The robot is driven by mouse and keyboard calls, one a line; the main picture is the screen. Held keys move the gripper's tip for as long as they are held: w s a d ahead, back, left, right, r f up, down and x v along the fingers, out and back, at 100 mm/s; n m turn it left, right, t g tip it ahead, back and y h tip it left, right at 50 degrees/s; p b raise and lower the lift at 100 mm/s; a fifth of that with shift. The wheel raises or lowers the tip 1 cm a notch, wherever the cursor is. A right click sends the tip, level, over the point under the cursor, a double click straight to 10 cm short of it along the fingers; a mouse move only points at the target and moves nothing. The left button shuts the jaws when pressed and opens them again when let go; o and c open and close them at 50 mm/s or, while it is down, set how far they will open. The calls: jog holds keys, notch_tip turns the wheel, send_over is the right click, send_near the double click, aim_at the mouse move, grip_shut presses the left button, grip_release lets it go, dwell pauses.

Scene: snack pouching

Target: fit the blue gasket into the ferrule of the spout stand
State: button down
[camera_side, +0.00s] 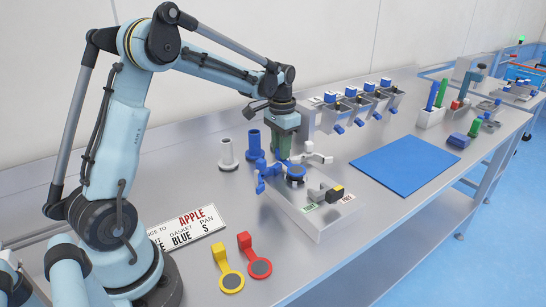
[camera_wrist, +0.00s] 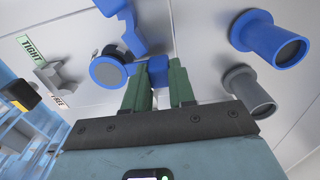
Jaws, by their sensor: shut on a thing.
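My gripper (camera_side: 284,157) points down over the spout stand (camera_side: 311,220), a pale box on the bench. In the wrist view its green fingers (camera_wrist: 160,86) are shut on the blue block-like tab of the blue gasket (camera_wrist: 157,70). The gasket's blue ring with a dark centre (camera_wrist: 108,71) lies beside the fingers; it shows on top of the stand in the side view (camera_side: 297,170). A blue clamp arm (camera_side: 268,174) and a white one (camera_side: 313,156) stand either side. The ferrule is not clearly visible; I cannot tell whether the ring is seated.
A grey flanged spout (camera_side: 228,156) and a blue one (camera_side: 254,146) stand behind. A grey lever (camera_side: 318,192) sits by labels on the stand. Yellow (camera_side: 230,279) and red (camera_side: 259,267) gaskets lie in front, near a sign (camera_side: 175,236). A blue mat (camera_side: 405,161) is clear.

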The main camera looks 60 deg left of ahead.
jog(key=shift+f, duration=0.9)
jog(key=c, duration=0.9)
grip_release()
jog(key=shift+o, duration=0.2)
notch_tip(320, 180, up, 12)
jog(key=shift+d, duration=0.1)
